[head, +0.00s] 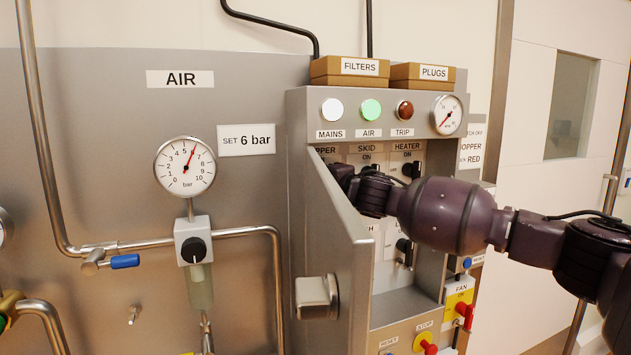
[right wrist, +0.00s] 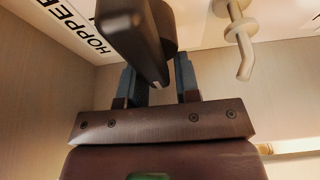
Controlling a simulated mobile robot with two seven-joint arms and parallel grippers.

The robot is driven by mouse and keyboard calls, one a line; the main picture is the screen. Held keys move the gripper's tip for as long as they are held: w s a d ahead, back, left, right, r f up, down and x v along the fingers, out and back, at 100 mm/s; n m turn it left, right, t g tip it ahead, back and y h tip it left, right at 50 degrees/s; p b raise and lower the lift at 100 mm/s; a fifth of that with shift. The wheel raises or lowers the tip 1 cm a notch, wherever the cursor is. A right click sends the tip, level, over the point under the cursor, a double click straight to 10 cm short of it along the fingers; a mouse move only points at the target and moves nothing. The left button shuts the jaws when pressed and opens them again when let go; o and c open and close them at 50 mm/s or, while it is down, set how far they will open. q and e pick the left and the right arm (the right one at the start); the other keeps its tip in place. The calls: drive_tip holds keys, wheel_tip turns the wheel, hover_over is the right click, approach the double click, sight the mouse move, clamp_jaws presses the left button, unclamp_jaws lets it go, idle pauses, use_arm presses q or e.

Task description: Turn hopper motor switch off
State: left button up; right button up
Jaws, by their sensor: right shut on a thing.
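The hopper switch is a dark knob (right wrist: 138,38) beside a label reading HOPPE (right wrist: 90,35) in the right wrist view. My right gripper (right wrist: 155,82) has one finger on each side of the knob and is shut on it. In the head view my right gripper (head: 347,178) reaches into the open switch cabinet (head: 300,105) at its upper left. The open door hides part of the hopper label (head: 324,152) there, and my gripper covers the knob, so its position is unclear. My left gripper is not in view.
The cabinet door (head: 345,270) stands open on the left, close to my gripper. A heater switch (head: 411,170) and another black switch (head: 404,247) are nearby. Red fan (head: 465,312) and stop (head: 429,348) controls sit below. A pale handle (right wrist: 240,40) shows in the wrist view.

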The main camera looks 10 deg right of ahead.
drive_tip(key=shift+w+d, duration=0.1)
drive_tip(key=shift+d, duration=0.15)
drive_tip(key=o, duration=0.6)
drive_tip(key=shift+o, duration=0.6)
drive_tip(key=shift+w+d, duration=0.1)
drive_tip(key=shift+d, duration=0.05)
drive_tip(key=shift+s, duration=0.25)
use_arm(q)
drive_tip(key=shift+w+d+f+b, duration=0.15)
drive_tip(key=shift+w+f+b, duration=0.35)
drive_tip(key=shift+b, duration=0.65)
use_arm(e)
drive_tip(key=v, duration=1)
drive_tip(key=shift+d, duration=0.2)
drive_tip(key=shift+s, duration=0.2)
